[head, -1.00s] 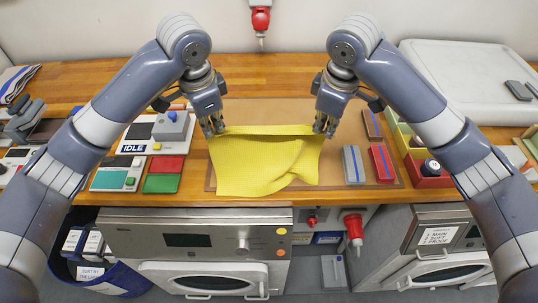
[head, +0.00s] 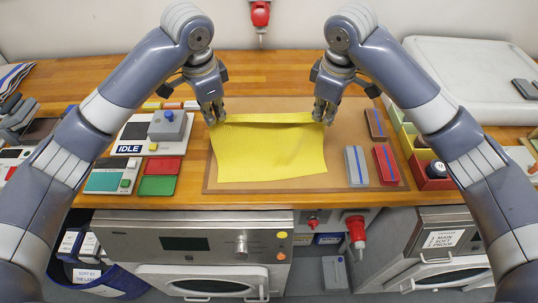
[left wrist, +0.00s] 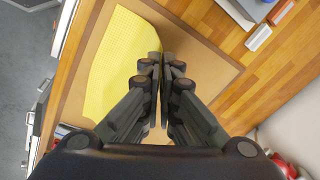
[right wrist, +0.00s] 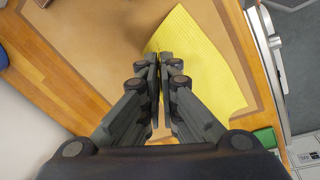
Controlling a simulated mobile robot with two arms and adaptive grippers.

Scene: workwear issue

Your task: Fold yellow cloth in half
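The yellow cloth (head: 268,155) lies spread over the brown mat (head: 350,115), its far edge lifted a little and drawn between my two grippers. My left gripper (head: 215,120) is shut on the cloth's far left corner. The cloth also shows in the left wrist view (left wrist: 115,60), running up to the fingertips (left wrist: 161,60). My right gripper (head: 323,120) is shut on the far right corner. In the right wrist view the cloth (right wrist: 205,65) reaches the closed fingertips (right wrist: 158,60). A fold or shadow runs along just below the far edge.
A grey block (head: 356,166) and a red block (head: 385,164) lie on the mat's right side. Coloured bins (head: 430,172) stand further right. An IDLE panel (head: 128,148) and red and green pads (head: 157,186) lie left of the mat.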

